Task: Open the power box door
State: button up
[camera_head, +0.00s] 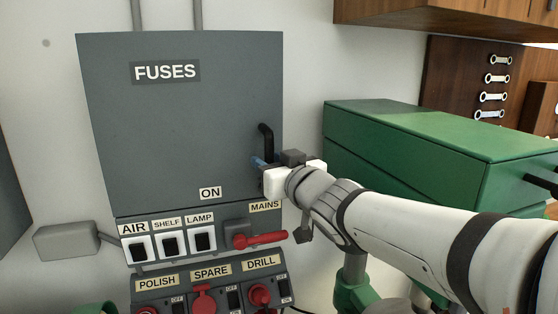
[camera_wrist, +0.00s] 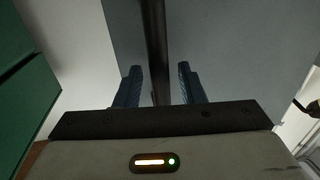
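The power box door (camera_head: 185,120) is a dark grey panel labelled "FUSES" on the wall, and it looks closed. Its black handle (camera_head: 266,142) is a vertical bar at the door's right side. My gripper (camera_head: 258,163) is at the lower end of the handle, coming from the right. In the wrist view the two blue fingers of my gripper (camera_wrist: 159,85) stand apart on either side of the dark handle bar (camera_wrist: 155,45), with gaps visible on both sides. The lower end of the handle is hidden behind my gripper in the head view.
Below the door are a switch panel (camera_head: 165,243) and a red mains lever (camera_head: 262,239). A green cabinet (camera_head: 410,160) stands to the right, close to my arm. A wooden wall cupboard (camera_head: 450,18) hangs at the upper right.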

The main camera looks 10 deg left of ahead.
jog(key=shift+w+a, duration=0.25)
jog(key=shift+w, duration=0.1)
jog(key=shift+c, duration=0.3)
grip_shut()
